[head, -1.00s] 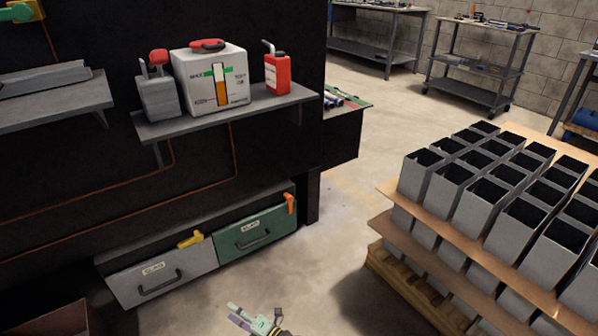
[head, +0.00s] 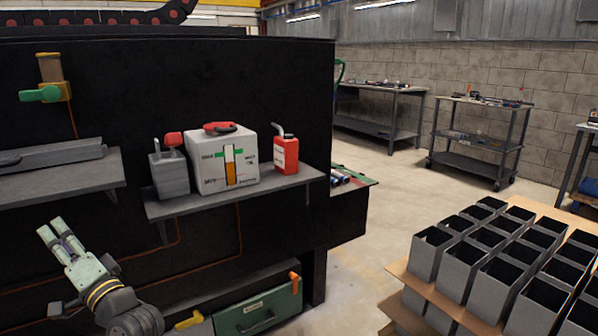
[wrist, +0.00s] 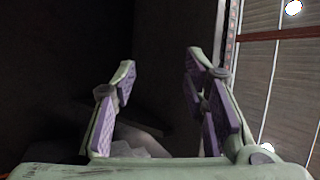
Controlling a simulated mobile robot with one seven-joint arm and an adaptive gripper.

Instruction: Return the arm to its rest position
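My gripper (head: 54,238) is at the lower left of the head view, its fingers pointing up and to the left, in front of the black machine wall (head: 110,95). The wrist view shows my gripper (wrist: 158,75) with its two purple-padded fingers apart and nothing between them. In the head view it is below the left grey shelf (head: 70,180) and left of the shelf with the containers, apart from both. The rest of my arm runs down out of the picture.
A grey shelf (head: 270,195) holds a white box (head: 223,162), a red can (head: 285,155) and a grey can (head: 168,175). A green drawer (head: 258,312) is below. Grey open boxes (head: 482,255) stand on cardboard at right. Floor between is clear.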

